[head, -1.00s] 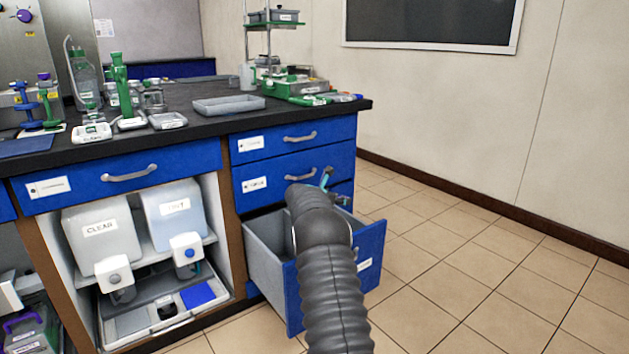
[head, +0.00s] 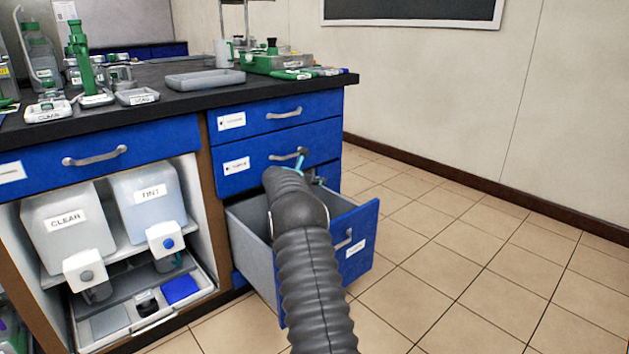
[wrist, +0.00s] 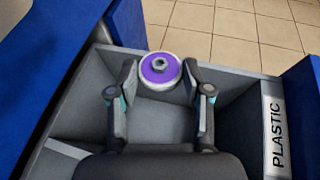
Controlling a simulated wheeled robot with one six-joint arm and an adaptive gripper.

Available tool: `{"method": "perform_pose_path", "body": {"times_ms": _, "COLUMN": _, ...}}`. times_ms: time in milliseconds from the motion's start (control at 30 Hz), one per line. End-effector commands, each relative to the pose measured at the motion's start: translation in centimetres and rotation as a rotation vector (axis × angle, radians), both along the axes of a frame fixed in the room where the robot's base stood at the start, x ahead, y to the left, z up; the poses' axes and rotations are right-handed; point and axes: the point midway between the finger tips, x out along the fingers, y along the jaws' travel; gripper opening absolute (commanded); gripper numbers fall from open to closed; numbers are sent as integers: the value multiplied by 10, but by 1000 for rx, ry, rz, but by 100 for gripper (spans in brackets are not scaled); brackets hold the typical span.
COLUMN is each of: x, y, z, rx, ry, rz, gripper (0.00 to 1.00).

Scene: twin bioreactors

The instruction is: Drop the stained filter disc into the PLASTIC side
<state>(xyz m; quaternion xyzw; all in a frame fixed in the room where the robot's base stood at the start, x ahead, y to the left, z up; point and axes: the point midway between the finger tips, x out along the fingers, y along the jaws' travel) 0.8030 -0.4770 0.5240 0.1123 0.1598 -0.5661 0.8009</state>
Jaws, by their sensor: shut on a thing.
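In the wrist view my gripper (wrist: 160,75) is shut on the filter disc (wrist: 146,81), a round piece with a white rim, purple face and grey nut-like centre. The disc sits between the fingertips, above the open drawer. The grey drawer interior (wrist: 240,122) lies below, with a partition at the left. A white PLASTIC label (wrist: 278,140) is on the drawer's edge at the right. In the head view the open blue-fronted drawer (head: 362,262) is low on the bench's right.
Shut blue drawers (head: 265,120) are above the open one. To its left is a shelf with CLEAR (head: 70,240) and TINT (head: 150,215) containers. The benchtop holds a grey tray (head: 205,80) and green tools. Tiled floor (head: 460,250) is clear at right.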

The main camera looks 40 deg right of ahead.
Motion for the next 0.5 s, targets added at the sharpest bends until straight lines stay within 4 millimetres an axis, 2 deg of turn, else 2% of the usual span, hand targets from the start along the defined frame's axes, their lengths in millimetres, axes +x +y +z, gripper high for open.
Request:
{"method": "perform_pose_path", "body": {"times_ms": 67, "x": 0, "y": 0, "z": -8, "rx": 0, "ry": 0, "rz": 0, "gripper": 30}}
{"method": "perform_pose_path", "body": {"times_ms": 367, "x": 0, "y": 0, "z": -7, "rx": 0, "ry": 0, "rz": 0, "gripper": 30}}
{"method": "perform_pose_path", "body": {"times_ms": 400, "x": 0, "y": 0, "z": -7, "rx": 0, "ry": 0, "rz": 0, "gripper": 57}}
{"method": "perform_pose_path", "body": {"times_ms": 500, "x": 0, "y": 0, "z": -7, "rx": 0, "ry": 0, "rz": 0, "gripper": 79}}
